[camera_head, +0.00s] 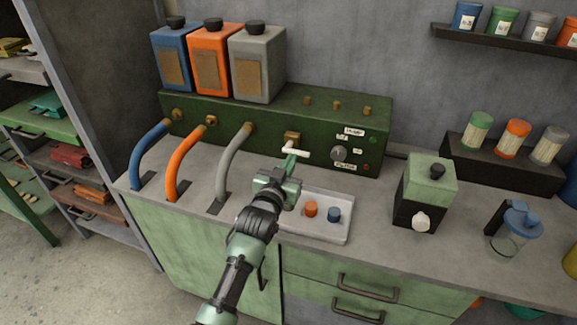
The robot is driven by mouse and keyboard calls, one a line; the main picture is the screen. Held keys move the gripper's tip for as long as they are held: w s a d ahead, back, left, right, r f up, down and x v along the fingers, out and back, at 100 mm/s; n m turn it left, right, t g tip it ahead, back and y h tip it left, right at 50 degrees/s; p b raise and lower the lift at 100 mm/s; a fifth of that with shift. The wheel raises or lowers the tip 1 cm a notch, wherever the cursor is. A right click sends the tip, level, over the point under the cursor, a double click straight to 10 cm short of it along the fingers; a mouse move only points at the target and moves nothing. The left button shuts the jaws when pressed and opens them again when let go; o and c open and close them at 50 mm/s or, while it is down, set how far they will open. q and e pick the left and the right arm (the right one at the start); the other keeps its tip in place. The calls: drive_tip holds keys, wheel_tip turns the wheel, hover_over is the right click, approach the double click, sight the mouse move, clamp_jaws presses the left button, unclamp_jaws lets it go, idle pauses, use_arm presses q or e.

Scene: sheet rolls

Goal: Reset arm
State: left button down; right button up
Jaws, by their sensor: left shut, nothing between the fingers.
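My left gripper (289,165) is shut and empty. It reaches over the counter at the left end of a pale tray (318,233), with its tips close to the front of a dark green machine (230,118). A white lever or spout (296,149) on the machine sits just beyond the tips. I cannot tell whether they touch. My left arm comes up from the bottom of the view. My right gripper is not in view.
The tray holds an orange cap (310,209) and a blue cap (334,214). Orange (216,60), blue and grey canisters stand on the machine. A green and black box (427,192) and a glass jar (509,240) stand to the right. Counter between tray and box is clear.

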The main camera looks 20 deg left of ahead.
use_arm(q)
drive_tip(key=shift+s+r, duration=0.1)
drive_tip(key=shift+s, duration=0.75)
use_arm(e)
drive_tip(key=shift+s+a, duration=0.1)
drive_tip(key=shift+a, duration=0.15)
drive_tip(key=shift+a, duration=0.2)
